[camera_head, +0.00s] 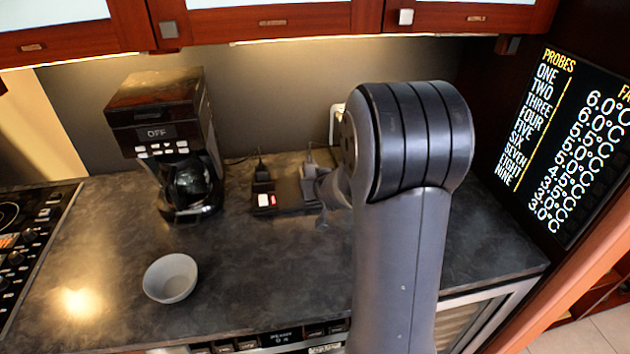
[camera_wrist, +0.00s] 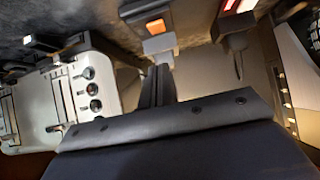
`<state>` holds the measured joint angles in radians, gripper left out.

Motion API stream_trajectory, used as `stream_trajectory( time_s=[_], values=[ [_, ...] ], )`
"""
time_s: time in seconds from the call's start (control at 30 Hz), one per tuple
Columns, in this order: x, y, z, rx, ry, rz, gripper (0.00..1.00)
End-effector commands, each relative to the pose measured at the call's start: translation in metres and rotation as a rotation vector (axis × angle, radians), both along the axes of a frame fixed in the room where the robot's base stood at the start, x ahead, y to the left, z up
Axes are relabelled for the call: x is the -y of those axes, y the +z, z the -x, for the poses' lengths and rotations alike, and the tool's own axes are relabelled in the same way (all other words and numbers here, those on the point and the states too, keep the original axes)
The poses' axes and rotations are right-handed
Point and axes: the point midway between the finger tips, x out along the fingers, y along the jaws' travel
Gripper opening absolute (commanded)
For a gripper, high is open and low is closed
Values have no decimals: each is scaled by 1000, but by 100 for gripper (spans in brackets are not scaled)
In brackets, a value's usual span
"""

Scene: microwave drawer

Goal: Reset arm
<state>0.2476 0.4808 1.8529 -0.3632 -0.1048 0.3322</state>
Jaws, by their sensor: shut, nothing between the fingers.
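My arm stands raised over the counter in the head view and hides part of what lies behind it. My gripper (camera_wrist: 157,86) shows in the wrist view as two dark fingers, close together with nothing between them. The fingers point towards the back of the counter, near a plug on the power strip (camera_wrist: 158,27). I cannot tell the exact gap between the fingertips and the plug. In the head view the gripper is mostly hidden behind the arm.
A coffee maker (camera_head: 165,135) stands at the back left of the counter (camera_head: 240,275). A grey bowl (camera_head: 170,278) sits in front of it. The power strip (camera_head: 285,205) lies near the wall. A pale appliance with knobs (camera_wrist: 72,95) stands close beside the gripper. Cabinets (camera_head: 270,20) hang above.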

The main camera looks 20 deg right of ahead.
Motion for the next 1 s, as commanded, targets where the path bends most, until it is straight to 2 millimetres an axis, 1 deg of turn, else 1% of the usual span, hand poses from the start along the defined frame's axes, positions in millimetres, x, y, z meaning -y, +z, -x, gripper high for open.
stream_trajectory(
  time_s=[0.37, 0.53, 0.67, 1.0],
  values=[
    [-1, 2, 3, -1, 0, 0, 0],
    [0, -3, -2, -1, 0, 0, 0],
    [3, -13, -14, -2, 0, 0, 0],
    [11, -43, -54, -2, 0, 0, 0]
  ],
)
